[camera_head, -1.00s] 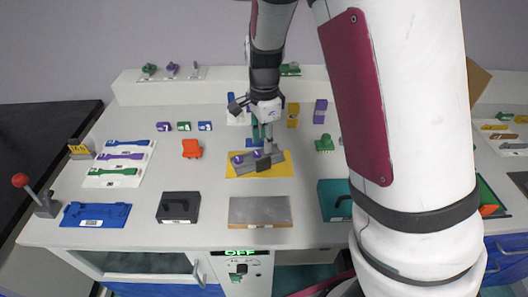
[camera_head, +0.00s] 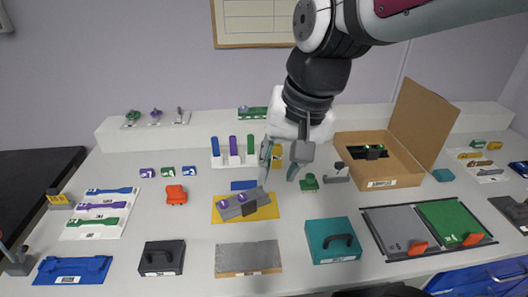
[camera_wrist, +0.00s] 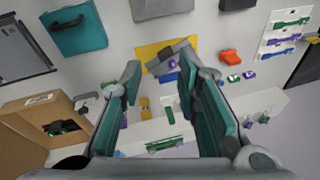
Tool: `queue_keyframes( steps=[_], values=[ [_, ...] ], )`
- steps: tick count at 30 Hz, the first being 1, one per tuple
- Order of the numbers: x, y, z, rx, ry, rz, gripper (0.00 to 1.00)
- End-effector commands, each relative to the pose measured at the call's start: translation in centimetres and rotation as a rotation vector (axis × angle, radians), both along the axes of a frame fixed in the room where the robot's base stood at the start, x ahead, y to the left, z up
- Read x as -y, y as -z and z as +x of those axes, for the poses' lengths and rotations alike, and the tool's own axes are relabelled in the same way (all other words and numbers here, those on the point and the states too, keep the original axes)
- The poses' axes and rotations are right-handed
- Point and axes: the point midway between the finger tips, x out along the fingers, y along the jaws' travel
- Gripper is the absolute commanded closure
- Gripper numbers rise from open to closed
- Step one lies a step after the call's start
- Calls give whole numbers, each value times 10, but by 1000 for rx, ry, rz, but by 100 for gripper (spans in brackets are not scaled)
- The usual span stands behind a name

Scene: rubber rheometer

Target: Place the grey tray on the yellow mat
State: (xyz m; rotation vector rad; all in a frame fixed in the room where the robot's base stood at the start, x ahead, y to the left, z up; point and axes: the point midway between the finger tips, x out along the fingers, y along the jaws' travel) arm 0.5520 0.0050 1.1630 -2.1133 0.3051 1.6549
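The grey tray (camera_head: 238,206) carries purple round pieces and has a dark block on its side. It lies slantwise on the yellow mat (camera_head: 262,214), with its upper right end at the mat's back edge. The tray (camera_wrist: 172,56) and the mat (camera_wrist: 146,53) also show in the wrist view, beyond my fingertips. My gripper (camera_head: 280,173) is above the table, behind and right of the tray, apart from it. In the wrist view my gripper (camera_wrist: 168,82) has its two teal fingers wide apart with nothing held between them.
A metal plate (camera_head: 248,259) lies in front of the mat. A teal case (camera_head: 331,240) and a black case (camera_head: 162,257) stand at the front. An open cardboard box (camera_head: 378,178) is at right. A white rack (camera_head: 234,161) stands behind the mat.

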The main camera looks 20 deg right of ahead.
Motion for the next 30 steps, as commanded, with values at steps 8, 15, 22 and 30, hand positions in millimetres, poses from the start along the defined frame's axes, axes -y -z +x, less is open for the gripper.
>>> queue_keyframes(
  steps=[8, 15, 22, 30],
  values=[
    [7, -13, -67, 139, -338, -193, 70],
    [9, -12, -83, 162, -431, -261, 70],
    [8, -12, -82, 162, -432, -260, 70],
    [8, -12, -82, 162, -430, -259, 70]
  ],
)
